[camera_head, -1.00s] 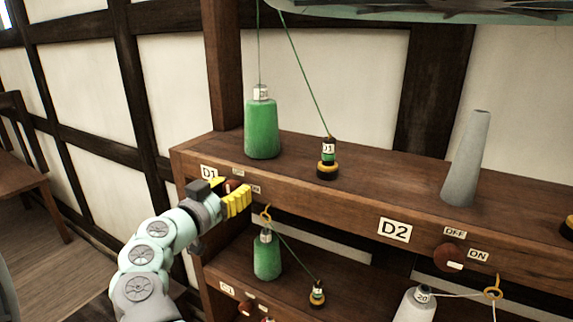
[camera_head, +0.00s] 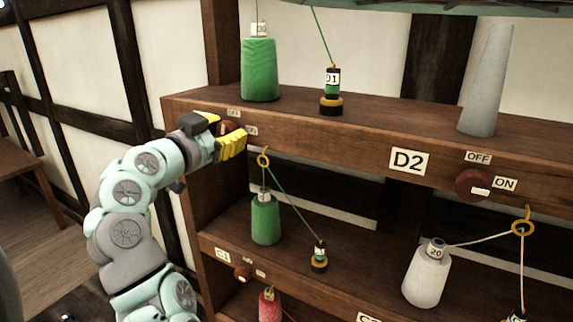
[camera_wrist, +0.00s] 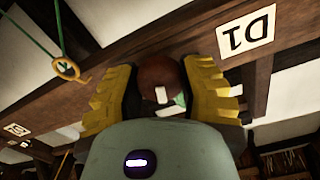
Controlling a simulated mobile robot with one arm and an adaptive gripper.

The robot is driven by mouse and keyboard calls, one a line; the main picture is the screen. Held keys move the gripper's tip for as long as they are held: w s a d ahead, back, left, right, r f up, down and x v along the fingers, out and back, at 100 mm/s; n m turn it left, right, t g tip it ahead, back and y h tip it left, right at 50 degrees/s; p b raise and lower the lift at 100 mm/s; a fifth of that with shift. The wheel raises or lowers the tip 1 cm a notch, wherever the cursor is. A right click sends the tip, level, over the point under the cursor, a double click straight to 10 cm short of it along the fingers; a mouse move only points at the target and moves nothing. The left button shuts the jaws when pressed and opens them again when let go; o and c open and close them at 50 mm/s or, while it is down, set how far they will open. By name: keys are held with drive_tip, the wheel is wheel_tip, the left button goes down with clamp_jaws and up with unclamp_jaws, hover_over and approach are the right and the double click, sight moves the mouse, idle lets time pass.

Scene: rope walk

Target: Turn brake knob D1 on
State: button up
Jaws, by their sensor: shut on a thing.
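The brake knob D1 (camera_head: 229,127) is a dark red-brown round knob on the front of the top shelf, at the left. My gripper (camera_head: 222,133) is shut on it, with yellow fingers on both sides. The wrist view, which is upside down, shows the knob (camera_wrist: 158,72) between the two yellow fingers, with a white mark on its lower edge. The D1 plate (camera_wrist: 246,31) is beside it there; in the head view my gripper hides that plate. The OFF label (camera_head: 233,113) and ON label (camera_head: 251,131) are small beside the knob.
A green cone (camera_head: 261,70) and a small D1 bobbin (camera_head: 331,92) stand on the top shelf. The D2 knob (camera_head: 473,186) is further right. A yellow ring (camera_head: 263,156) with thread hangs just right of my gripper, also in the wrist view (camera_wrist: 67,69).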

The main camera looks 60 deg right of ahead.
drive_tip(key=shift+f+m+b, duration=0.3)
drive_tip(key=shift+m+b, duration=0.75)
drive_tip(key=shift+b, duration=3.9)
drive_tip(key=shift+f+m+b, duration=0.3)
drive_tip(key=shift+m+b, duration=0.75)
drive_tip(key=shift+b, duration=3.85)
drive_tip(key=m+b, duration=0.2)
drive_tip(key=b, duration=0.6)
drive_tip(key=shift+d+r+m, duration=0.1)
drive_tip(key=shift+r+m, duration=0.05)
drive_tip(key=shift+m, duration=0.15)
drive_tip(key=m+b, duration=0.3)
drive_tip(key=b, duration=0.1)
drive_tip(key=shift+r, duration=0.15)
drive_tip(key=shift+r+m+b, duration=0.15)
drive_tip(key=shift+m+b, duration=0.25)
drive_tip(key=shift+m, duration=0.8)
drive_tip(key=shift+r+m+b, duration=0.1)
drive_tip(key=shift+m+b, duration=0.25)
drive_tip(key=shift+m, duration=0.85)
drive_tip(key=o, duration=1.2)
drive_tip(key=shift+a, duration=0.2)
